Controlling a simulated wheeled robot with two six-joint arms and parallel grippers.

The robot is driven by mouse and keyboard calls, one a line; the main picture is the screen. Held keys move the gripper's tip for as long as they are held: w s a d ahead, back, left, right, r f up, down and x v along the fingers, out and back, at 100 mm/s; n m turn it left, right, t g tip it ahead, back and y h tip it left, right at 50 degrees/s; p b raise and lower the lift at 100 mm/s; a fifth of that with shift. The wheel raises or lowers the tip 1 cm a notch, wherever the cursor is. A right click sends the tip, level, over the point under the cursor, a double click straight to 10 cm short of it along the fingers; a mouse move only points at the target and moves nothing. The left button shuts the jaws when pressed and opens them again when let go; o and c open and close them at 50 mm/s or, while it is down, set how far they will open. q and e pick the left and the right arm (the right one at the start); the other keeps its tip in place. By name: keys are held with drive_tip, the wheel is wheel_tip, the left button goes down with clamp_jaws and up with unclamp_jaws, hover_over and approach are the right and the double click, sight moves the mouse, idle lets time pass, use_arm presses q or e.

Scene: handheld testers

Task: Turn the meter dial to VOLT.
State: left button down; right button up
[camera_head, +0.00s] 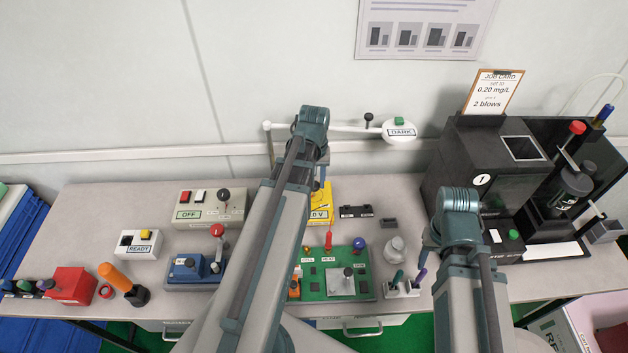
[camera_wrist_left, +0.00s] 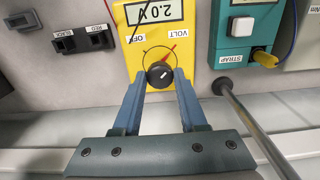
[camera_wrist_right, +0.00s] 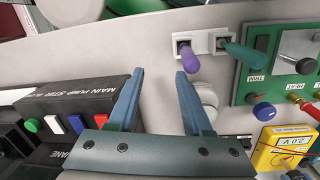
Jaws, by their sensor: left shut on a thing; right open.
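The yellow meter (camera_wrist_left: 145,62) is upside down in the left wrist view, with a display reading 2.0 V and the labels OFF and VOLT beside its dial. My left gripper (camera_wrist_left: 162,73) is shut on the black round dial (camera_wrist_left: 159,76), one finger on each side. A short white mark on the dial slants toward the VOLT side. In the head view the meter (camera_head: 321,203) is partly hidden by my left arm, which hides the dial. It also shows in the right wrist view (camera_wrist_right: 262,158). My right gripper (camera_wrist_right: 159,72) is open and empty.
A white holder (camera_wrist_right: 207,42) with purple and teal tools lies beyond my right fingers. A black machine (camera_head: 470,160) stands at the right. A green board (camera_head: 335,290) lies in front of the meter, and a teal strap tester (camera_wrist_left: 238,35) is beside it.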

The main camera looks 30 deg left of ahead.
use_arm(q)
drive_tip(key=shift+c, duration=2.2)
unclamp_jaws()
wheel_tip(320, 180, up, 14)
drive_tip(key=p, duration=1.4)
drive_tip(key=shift+f, duration=0.15)
